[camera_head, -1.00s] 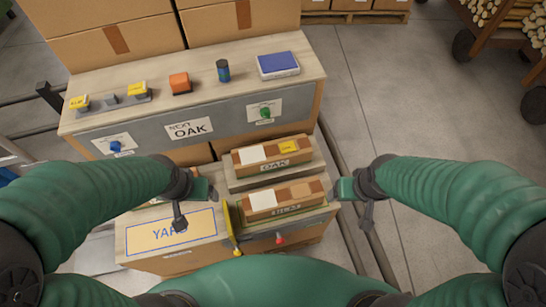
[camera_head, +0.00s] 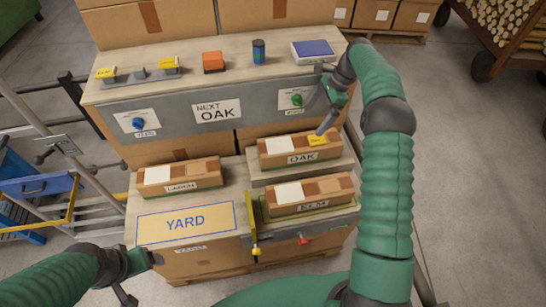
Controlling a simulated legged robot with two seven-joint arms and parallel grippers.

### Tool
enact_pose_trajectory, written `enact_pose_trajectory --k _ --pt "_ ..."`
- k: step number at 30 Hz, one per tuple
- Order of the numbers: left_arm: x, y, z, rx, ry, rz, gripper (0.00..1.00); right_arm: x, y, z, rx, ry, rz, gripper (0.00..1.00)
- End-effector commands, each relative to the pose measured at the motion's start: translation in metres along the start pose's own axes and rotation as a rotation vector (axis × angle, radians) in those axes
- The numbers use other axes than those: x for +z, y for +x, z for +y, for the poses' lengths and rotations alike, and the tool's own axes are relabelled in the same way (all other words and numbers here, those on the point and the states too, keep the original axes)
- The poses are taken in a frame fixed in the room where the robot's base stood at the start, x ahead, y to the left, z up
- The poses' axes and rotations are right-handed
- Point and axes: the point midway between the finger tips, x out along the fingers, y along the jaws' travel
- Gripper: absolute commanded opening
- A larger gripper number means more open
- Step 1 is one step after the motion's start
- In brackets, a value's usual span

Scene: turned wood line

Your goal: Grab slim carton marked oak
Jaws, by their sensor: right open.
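The slim carton marked OAK (camera_head: 300,159) lies on a raised wooden ledge, with a white label and a yellow tag on top. My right gripper (camera_head: 321,113) is open and empty. It is above and behind the carton's right end, one finger pointing down close to the yellow tag; I cannot tell whether it touches. My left gripper (camera_head: 136,279) is at the lower left, away from the cartons, and its jaw opening is unclear.
A carton marked ELM (camera_head: 308,205) lies in front of the OAK one, and a carton marked LARCH (camera_head: 180,188) to the left. A panel reads NEXT OAK (camera_head: 217,112). The YARD area (camera_head: 186,222) is bare. A yellow lever (camera_head: 253,238) stands beside the ELM carton.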

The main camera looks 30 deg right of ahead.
Motion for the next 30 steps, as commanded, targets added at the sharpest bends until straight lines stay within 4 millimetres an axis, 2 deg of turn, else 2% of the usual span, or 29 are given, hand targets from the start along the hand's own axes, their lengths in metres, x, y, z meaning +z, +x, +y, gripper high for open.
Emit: enact_pose_trajectory --k 2,12,19,25,30 --pt "0.0 0.003 0.0 0.0 0.001 0.001 0.79 -0.002 0.012 0.0 0.004 0.006 -0.004 1.0" --pt "0.003 0.015 0.0 0.0 0.001 0.001 0.79 0.003 0.096 0.001 0.004 -0.001 0.003 1.0" --pt "0.004 0.019 0.0 0.0 0.001 0.001 0.79 0.001 0.123 0.003 0.002 -0.001 0.003 1.0" --pt "0.005 0.024 0.0 0.0 0.001 0.001 0.79 0.0 0.159 0.006 0.002 -0.001 0.002 1.0" --pt "0.005 0.024 0.0 0.0 0.001 0.001 0.79 0.001 0.166 0.005 0.0 -0.002 0.003 1.0"
